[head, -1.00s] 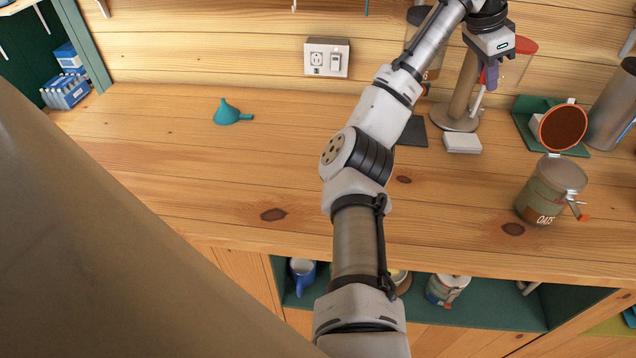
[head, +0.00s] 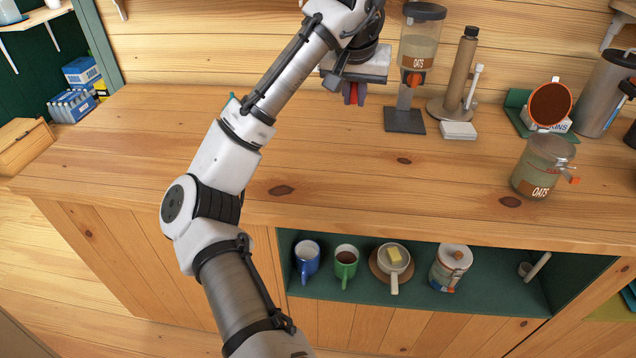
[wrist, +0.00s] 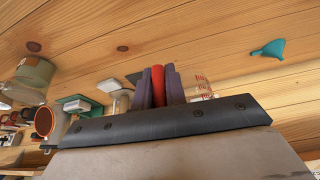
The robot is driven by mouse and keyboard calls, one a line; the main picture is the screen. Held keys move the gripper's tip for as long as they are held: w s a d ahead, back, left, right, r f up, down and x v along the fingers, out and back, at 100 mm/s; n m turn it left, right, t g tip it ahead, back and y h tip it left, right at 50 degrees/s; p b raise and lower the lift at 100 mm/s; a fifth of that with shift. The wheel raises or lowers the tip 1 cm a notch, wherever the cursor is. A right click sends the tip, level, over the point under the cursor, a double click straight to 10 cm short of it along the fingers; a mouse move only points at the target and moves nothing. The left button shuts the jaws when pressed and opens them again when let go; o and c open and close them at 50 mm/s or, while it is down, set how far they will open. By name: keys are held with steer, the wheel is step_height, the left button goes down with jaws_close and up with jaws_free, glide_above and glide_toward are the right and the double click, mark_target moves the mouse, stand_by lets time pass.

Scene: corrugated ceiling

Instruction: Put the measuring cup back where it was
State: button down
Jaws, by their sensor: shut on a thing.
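My gripper (head: 353,96) is above the back of the wooden counter, left of the oats dispenser. In the wrist view its purple fingers (wrist: 158,88) are shut on a red piece, which looks like the measuring cup's handle. The clear measuring cup (wrist: 201,89) with red markings shows just right of the fingers, partly hidden by the gripper body. In the head view only a little red shows between the fingers; the cup body is hidden or too faint to tell.
The oats dispenser (head: 418,60), brown upright holder (head: 461,75) and white box (head: 458,131) stand right of my gripper. An oats jar (head: 543,168) is farther right. A teal funnel (wrist: 270,49) lies on the counter, mostly behind my arm in the head view. The counter's front middle (head: 345,190) is clear.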

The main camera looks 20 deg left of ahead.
mark_target(343, 186)
steer(key=shift+s+a+f, duration=0.2)
steer(key=shift+s, duration=0.2)
steer(key=shift+n, duration=0.3)
step_height(343, 186, down, 20)
steer(key=p, duration=0.2)
steer(key=shift+s+a+p, duration=0.1)
steer(key=shift+p, duration=0.3)
steer(key=shift+f, duration=0.15)
steer(key=c, duration=1.4)
jaws_free()
steer(key=shift+c, duration=0.2)
steer(key=shift+r, duration=0.25)
steer(key=b+v, duration=0.2)
steer(key=v, duration=0.9)
steer(key=shift+s+r+b, duration=0.15)
steer(key=shift+r+b, duration=0.2)
